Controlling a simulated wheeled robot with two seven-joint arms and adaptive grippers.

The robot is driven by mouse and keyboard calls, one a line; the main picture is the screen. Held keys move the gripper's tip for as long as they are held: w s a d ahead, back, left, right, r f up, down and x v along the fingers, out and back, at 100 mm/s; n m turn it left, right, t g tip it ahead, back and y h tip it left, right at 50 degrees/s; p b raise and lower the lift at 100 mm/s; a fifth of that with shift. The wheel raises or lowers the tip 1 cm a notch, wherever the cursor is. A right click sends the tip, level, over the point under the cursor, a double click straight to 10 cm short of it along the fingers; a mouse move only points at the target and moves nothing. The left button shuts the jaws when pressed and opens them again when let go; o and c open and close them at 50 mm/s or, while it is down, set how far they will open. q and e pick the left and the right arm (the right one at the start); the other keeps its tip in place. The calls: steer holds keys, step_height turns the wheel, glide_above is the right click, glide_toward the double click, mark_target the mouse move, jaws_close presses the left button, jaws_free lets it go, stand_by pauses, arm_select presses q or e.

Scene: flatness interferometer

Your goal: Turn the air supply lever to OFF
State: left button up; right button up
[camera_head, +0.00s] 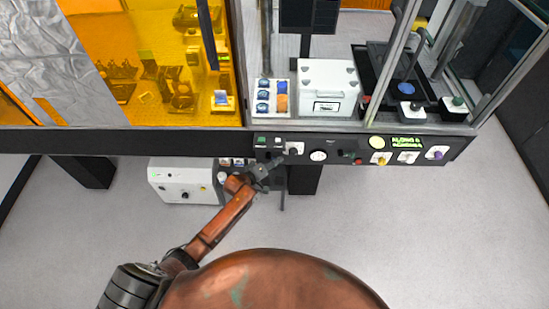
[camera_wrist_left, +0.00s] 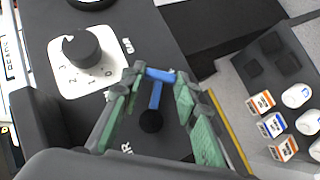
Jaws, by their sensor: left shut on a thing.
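The air supply lever (camera_wrist_left: 156,92) shows in the left wrist view as a blue T-shaped handle on a round black pivot on the dark panel. My left gripper (camera_wrist_left: 161,82) has its green-padded fingers on both sides of the handle's crossbar and is shut on it. In the head view my left gripper (camera_head: 264,172) is at the front control panel (camera_head: 337,152), left of its middle, and hides the lever. Part of a label ending in "IR" (camera_wrist_left: 127,149) shows near the pivot; the OFF marking cannot be made out. My right gripper is not in view.
A black knob on a white numbered dial (camera_wrist_left: 82,50) sits close to the lever. A pressure gauge (camera_head: 318,155) and several coloured knobs line the panel to the right. A white box (camera_head: 181,183) stands below left, near a tray of small bottles (camera_wrist_left: 283,95).

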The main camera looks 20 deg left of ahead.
arm_select(q)
steer(key=m+y+p, duration=0.1)
steer(key=p, duration=0.1)
steer(key=g+y+p, duration=0.1)
steer(key=p, duration=0.2)
steer(key=shift+s+a+f+m+g, duration=0.15)
steer(key=shift+a+m+g, duration=0.15)
steer(key=shift+m, duration=0.1)
steer(key=m+y, duration=0.1)
steer(key=a+f+g+y, duration=0.1)
steer(key=y, duration=0.1)
steer(key=shift+s+a+f+m+p, duration=0.15)
steer(key=shift+m+p, duration=0.25)
steer(key=shift+s+a+m+g+y+b, duration=0.1)
steer(key=shift+a+m+g+y+b, duration=0.3)
steer(key=shift+y, duration=0.5)
steer(key=shift+a+y, duration=0.1)
steer(key=shift+y, duration=0.2)
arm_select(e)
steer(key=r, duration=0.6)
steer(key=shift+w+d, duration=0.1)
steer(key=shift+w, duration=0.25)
arm_select(q)
steer(key=shift+a+b, duration=0.1)
steer(key=shift+b, duration=0.2)
steer(key=o, duration=1.1)
steer(key=shift+o, duration=0.2)
